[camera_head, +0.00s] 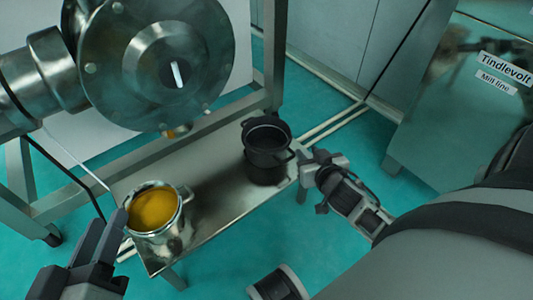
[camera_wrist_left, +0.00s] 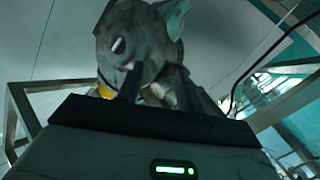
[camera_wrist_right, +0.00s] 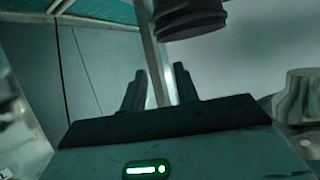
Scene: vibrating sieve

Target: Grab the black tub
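The black tub (camera_head: 266,158) stands upright on the metal shelf, with a handle on its right side. It also shows at the top of the right wrist view (camera_wrist_right: 190,20), beyond the fingers. My right gripper (camera_head: 308,168) is just right of the tub, near its handle. In the right wrist view its two fingers (camera_wrist_right: 160,90) are apart with nothing between them. My left gripper (camera_head: 106,220) is at the lower left, beside the steel pot. Its fingers look apart and empty; they also show in the left wrist view (camera_wrist_left: 158,88).
A steel pot (camera_head: 166,238) with yellow contents stands at the front left of the shelf (camera_head: 215,205). The large steel sieve machine (camera_head: 165,60) hangs above, with its frame (camera_head: 272,60) behind the tub. A metal cabinet (camera_head: 450,100) stands at the right.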

